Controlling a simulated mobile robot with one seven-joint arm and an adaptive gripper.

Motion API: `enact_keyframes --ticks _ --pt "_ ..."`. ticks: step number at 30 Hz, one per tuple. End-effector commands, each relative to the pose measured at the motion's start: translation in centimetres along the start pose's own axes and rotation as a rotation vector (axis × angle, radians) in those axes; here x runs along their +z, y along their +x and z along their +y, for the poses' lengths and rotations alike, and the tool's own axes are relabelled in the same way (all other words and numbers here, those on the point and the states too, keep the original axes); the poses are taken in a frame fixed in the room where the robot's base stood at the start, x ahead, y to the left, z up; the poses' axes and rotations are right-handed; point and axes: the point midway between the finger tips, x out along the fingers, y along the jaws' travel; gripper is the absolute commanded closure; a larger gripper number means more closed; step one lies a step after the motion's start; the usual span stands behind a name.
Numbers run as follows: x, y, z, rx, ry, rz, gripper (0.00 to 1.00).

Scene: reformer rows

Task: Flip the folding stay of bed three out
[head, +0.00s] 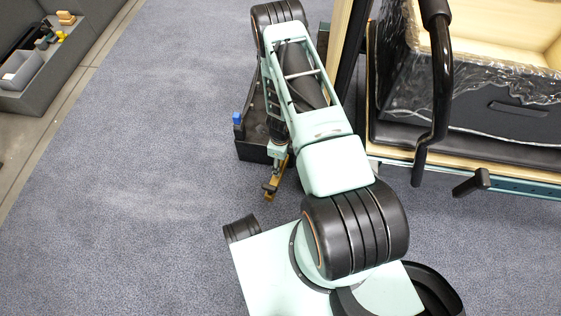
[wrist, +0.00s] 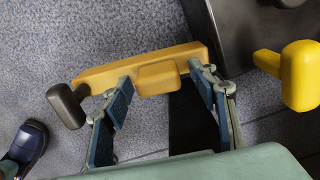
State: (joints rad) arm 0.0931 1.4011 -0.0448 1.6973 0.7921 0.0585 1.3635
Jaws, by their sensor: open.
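A yellow bar (wrist: 145,62), which looks like the folding stay, has a dark knob (wrist: 68,104) at its left end and a raised block in its middle. Its right end meets a dark part in the wrist view. In the head view the yellow bar (head: 269,193) shows small below my wrist, close to the carpet. My gripper (wrist: 160,80) is open, with its blue-padded fingers on either side of the raised block. I cannot tell whether either finger touches it. In the head view my gripper (head: 277,165) is small and partly hidden.
A dark base with a blue knob (head: 237,118) stands beside my arm. A reformer bed (head: 480,160) with a wrapped black box on it stands at right. The wrist view shows a yellow knob (wrist: 302,75) at right. Carpet at left is clear, up to a grey shelf unit (head: 60,85).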

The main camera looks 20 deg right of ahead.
Motion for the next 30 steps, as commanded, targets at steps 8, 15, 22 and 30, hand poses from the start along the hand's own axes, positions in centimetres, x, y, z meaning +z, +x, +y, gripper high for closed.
enact_keyframes --ticks 8,15,22,30 --pt "0.1 -1.9 0.0 0.0 0.001 -0.001 0.46" --pt "0.1 -6.3 -0.1 -0.002 -0.001 -0.001 0.46" --pt "0.0 -10.0 -0.1 -0.002 0.0 -0.001 0.46" --pt "0.0 -11.9 -0.1 -0.001 0.0 0.0 0.46"
